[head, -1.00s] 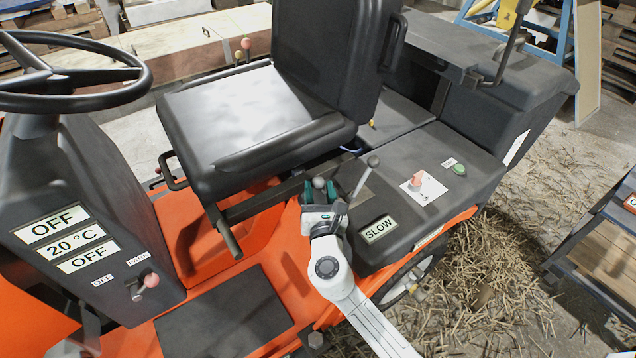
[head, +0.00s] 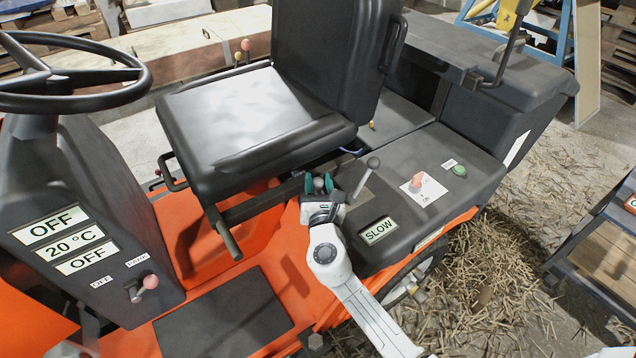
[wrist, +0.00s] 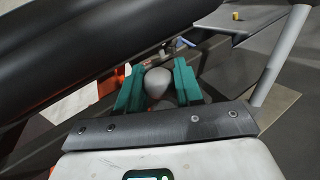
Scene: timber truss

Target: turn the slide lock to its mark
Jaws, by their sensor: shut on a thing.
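A grey ball knob (head: 318,185), which looks like the slide lock's handle, stands at the front right corner below the black seat (head: 245,110). My gripper (head: 318,182) reaches it from the front, its two teal fingers closed on either side of the knob. The wrist view shows the round grey knob (wrist: 157,86) between the teal pads, its top uncovered. Its lower part and base are hidden by my gripper. I cannot make out a mark for the lock.
A grey lever with a ball end (head: 362,178) stands close to the right of my gripper, by the SLOW display (head: 379,230). The seat's edge overhangs on the left. A red knob (head: 417,181) and a green button (head: 459,170) sit on the black housing further right.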

